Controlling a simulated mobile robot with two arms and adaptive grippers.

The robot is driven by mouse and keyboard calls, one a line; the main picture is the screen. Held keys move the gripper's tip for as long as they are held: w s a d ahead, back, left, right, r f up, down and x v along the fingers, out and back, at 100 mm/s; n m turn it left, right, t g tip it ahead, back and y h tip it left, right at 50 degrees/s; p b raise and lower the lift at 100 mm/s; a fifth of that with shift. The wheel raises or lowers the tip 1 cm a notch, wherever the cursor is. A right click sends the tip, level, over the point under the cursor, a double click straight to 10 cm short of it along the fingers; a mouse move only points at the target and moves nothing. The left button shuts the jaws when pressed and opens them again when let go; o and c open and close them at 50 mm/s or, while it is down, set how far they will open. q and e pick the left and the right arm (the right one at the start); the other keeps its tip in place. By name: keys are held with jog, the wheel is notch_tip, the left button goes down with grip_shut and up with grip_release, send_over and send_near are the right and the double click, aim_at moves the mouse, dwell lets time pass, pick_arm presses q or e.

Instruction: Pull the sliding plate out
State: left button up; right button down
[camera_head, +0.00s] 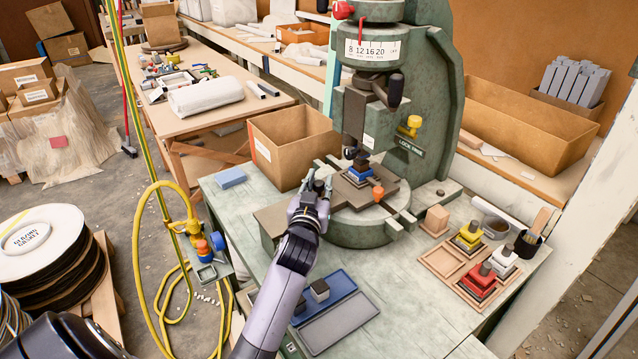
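The fly press (440,110) is a large green machine standing on a green worktable. Its brownish-grey sliding plate (388,187) lies on the round press bed under the ram, with an orange knob (378,193) near its front. A blue and dark stacked die (358,176) sits on the plate. My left gripper (319,180) is at the left side of the press bed, left of the die and the knob. Its fingers look apart, with nothing seen between them. Contact with the plate cannot be made out. My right gripper is not in view.
A cardboard box (292,143) stands close behind my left gripper. Blue and grey trays (340,322) lie in front. A wooden tray (444,262) with red, yellow and white dies is at the right. A yellow hose (137,255) hangs left of the table.

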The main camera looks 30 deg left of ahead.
pick_arm(q)
grip_shut()
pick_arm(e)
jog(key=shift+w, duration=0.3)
pick_arm(q)
jog(key=shift+s, duration=0.1)
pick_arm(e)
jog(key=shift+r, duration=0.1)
